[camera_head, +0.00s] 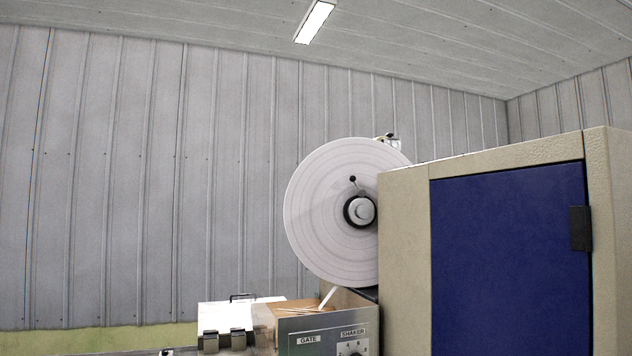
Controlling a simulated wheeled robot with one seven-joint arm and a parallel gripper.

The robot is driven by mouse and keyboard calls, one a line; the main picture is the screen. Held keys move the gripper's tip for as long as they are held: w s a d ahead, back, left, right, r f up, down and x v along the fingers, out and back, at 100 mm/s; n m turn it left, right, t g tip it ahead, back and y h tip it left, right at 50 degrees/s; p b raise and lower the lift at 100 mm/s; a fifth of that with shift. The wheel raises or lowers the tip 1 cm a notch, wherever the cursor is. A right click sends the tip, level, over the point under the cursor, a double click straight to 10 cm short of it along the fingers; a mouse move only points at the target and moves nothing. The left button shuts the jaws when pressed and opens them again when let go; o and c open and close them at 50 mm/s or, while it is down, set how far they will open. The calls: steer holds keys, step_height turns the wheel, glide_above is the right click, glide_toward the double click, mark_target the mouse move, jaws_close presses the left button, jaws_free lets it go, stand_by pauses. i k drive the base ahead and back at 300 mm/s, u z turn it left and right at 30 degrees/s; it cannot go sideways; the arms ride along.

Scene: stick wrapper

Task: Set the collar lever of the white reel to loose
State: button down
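The white reel (322,215) stands upright in the middle of the view, above the machine's front panel. Its dark ring-shaped collar (349,222) sits around a pale grey hub (363,211) at the reel's centre. A thin collar lever (353,180) with a dark round knob sticks up from the collar and leans slightly left. The setting it stands at cannot be read from here. The reel's lower right part is hidden behind the beige cabinet. My gripper is not in view.
The beige cabinet (404,260) with a blue door (510,265) fills the right side. Below the reel are a panel labelled GATE and SHAKER (330,338), an open bin with sticks (300,308) and a white lid (230,314). The space left of the reel is clear.

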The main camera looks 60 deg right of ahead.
mark_target(361, 192)
steer(key=z, duration=0.05)
steer(key=k, duration=0.55)
steer(key=z, duration=1.15)
steer(key=i, duration=0.3)
steer(key=u, duration=0.05)
